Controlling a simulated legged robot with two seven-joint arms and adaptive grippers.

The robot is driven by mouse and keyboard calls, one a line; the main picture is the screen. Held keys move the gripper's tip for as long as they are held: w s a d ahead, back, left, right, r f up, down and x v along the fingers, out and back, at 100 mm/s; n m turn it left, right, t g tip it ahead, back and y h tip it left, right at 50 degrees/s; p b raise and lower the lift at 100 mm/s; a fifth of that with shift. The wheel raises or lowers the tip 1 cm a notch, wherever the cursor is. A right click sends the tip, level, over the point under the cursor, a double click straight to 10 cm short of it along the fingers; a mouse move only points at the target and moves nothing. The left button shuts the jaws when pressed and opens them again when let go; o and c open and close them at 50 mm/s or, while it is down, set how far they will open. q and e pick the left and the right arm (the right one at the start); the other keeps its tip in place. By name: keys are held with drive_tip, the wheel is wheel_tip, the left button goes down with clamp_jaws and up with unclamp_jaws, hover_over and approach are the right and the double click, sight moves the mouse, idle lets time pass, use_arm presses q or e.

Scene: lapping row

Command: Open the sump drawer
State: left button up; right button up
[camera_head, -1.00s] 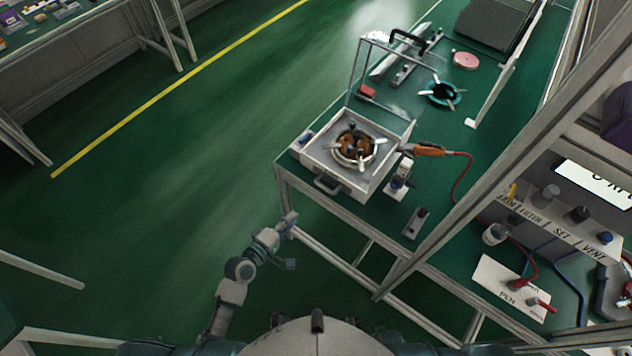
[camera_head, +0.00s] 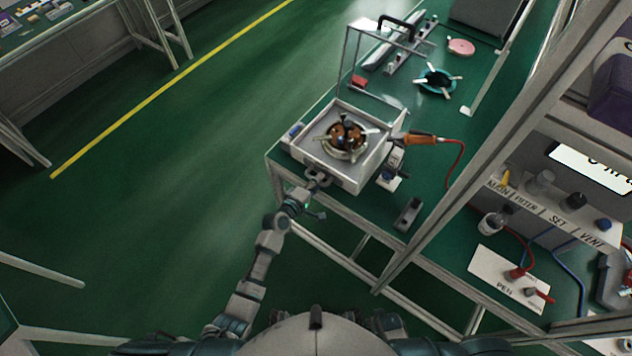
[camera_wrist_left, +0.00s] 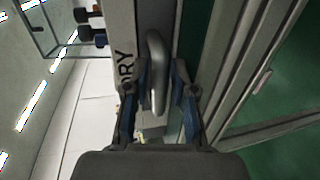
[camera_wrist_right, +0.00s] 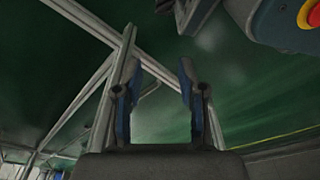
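The sump drawer's front (camera_head: 345,182) is on the near side of the white lapping unit (camera_head: 372,166) at the bench edge. Its grey handle (camera_head: 318,173) is partly hidden by my left gripper (camera_head: 312,194). In the left wrist view the handle (camera_wrist_left: 157,70) stands between the two fingers of my left gripper (camera_wrist_left: 161,85). These fingers are apart, one on each side of the handle; I cannot tell whether they touch it. My right gripper (camera_wrist_right: 160,75) is open and empty in the right wrist view, below bench level beside frame bars.
A round fixture (camera_head: 346,138) sits on the unit's top. An orange-handled tool (camera_head: 420,139) with a red cable lies at its right. A grey block (camera_head: 408,213) stands on the green bench (camera_head: 437,190). Open floor (camera_head: 170,190) lies to the left.

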use_arm(q)
drive_tip(key=shift+d, duration=0.2)
drive_tip(key=a, duration=0.2)
drive_tip(key=shift+a, duration=0.4)
clamp_jaws()
drive_tip(key=s+a+p, duration=0.2)
drive_tip(key=s+a, duration=0.4)
drive_tip(key=s, duration=0.4)
drive_tip(key=shift+s+f, duration=0.15)
drive_tip(key=shift+s, duration=0.05)
unclamp_jaws()
use_arm(e)
drive_tip(key=s+f, duration=0.1)
drive_tip(key=s, duration=0.1)
drive_tip(key=s+f, duration=0.2)
drive_tip(key=shift+a+f, duration=0.1)
drive_tip(key=shift+f, duration=0.1)
use_arm(q)
drive_tip(key=shift+a, duration=0.15)
use_arm(e)
drive_tip(key=shift+a, duration=0.1)
